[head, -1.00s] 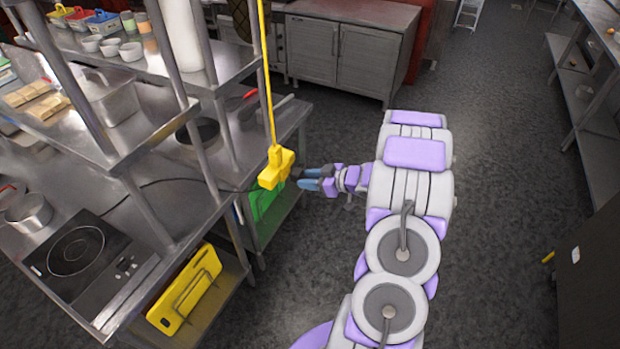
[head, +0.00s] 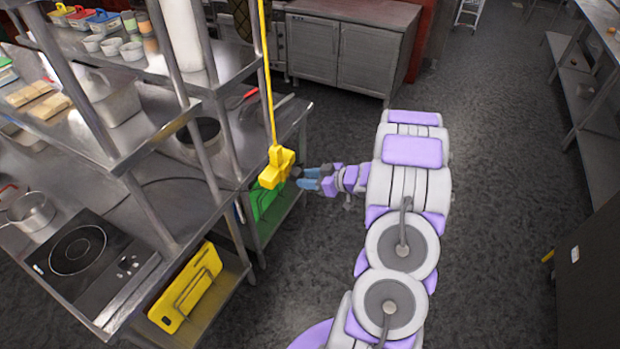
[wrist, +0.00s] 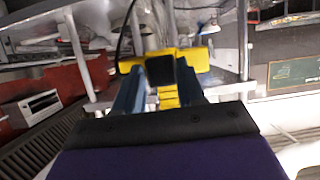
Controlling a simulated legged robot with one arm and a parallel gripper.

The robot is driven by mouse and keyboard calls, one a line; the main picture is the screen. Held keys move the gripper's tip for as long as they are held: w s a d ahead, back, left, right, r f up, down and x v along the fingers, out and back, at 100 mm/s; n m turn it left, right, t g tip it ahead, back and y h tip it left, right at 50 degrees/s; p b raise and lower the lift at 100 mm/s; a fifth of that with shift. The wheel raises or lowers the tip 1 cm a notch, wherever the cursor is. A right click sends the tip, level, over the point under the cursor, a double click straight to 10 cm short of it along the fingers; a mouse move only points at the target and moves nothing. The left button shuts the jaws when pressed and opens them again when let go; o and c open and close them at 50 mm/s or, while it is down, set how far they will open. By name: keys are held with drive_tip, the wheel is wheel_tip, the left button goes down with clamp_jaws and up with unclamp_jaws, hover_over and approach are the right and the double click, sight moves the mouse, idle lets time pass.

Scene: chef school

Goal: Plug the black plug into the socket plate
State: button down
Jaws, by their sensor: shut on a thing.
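A yellow cross-shaped socket block (head: 277,167) hangs on a yellow cable in the head view, beside the steel shelving. It is taken as the socket plate. My gripper (head: 306,178), with blue fingers, points left at its right side. In the wrist view, the black plug (wrist: 160,71) sits between the blue fingers of my gripper (wrist: 160,88), which are shut on it. The yellow socket block (wrist: 198,60) shows directly behind the plug, which covers its middle. I cannot tell whether the plug touches the block or is inserted.
A steel counter with shelves (head: 125,203) stands left, with an induction hob (head: 80,255) and a saucepan (head: 30,212). Yellow boards (head: 187,290) and a green board (head: 265,200) sit on its lower shelf. The floor (head: 500,150) to the right is clear.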

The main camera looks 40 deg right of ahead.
drive_tip(key=shift+w+a, duration=0.2)
drive_tip(key=shift+w, duration=0.25)
drive_tip(key=shift+w+a, duration=0.2)
drive_tip(key=shift+w, duration=0.25)
idle(0.5)
drive_tip(key=c, duration=0.6)
unclamp_jaws()
drive_tip(key=v, duration=1.7)
drive_tip(key=shift+s+d+p, duration=0.1)
drive_tip(key=shift+d+p, duration=0.05)
drive_tip(key=shift+p, duration=0.15)
